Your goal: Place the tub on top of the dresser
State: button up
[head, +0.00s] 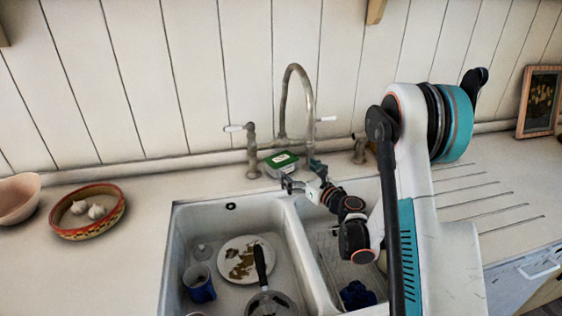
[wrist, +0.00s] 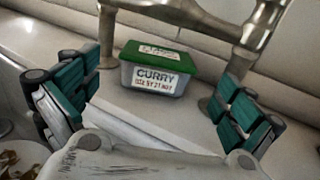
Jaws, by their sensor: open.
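The tub (wrist: 156,70) is a small clear container with a green lid and a label reading CURRY. It sits upright on the counter behind the sink. In the head view the tub (head: 281,163) is under the tap, just beyond my gripper (head: 301,182). In the wrist view my gripper (wrist: 160,108) is open, with one finger on each side of the picture and the tub ahead between them, apart from both. The dresser cannot be made out in either view.
The tap (head: 292,105) rises close beside and behind the tub. The double sink (head: 232,208) holds a plate (head: 246,258), a pan (head: 268,302) and a blue mug (head: 199,283). A bowl with garlic (head: 88,211) stands on the left counter. A framed picture (head: 539,101) leans at right.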

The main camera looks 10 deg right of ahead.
aim_at(281, 158)
jog(key=b+x, duration=0.2)
jog(key=x, duration=0.7)
jog(key=shift+w+a+f+b, duration=0.15)
jog(key=shift+w+b, duration=0.05)
jog(key=shift+b, duration=0.2)
jog(key=shift+c, duration=0.6)
jog(key=c, duration=1)
jog(key=shift+c, duration=0.2)
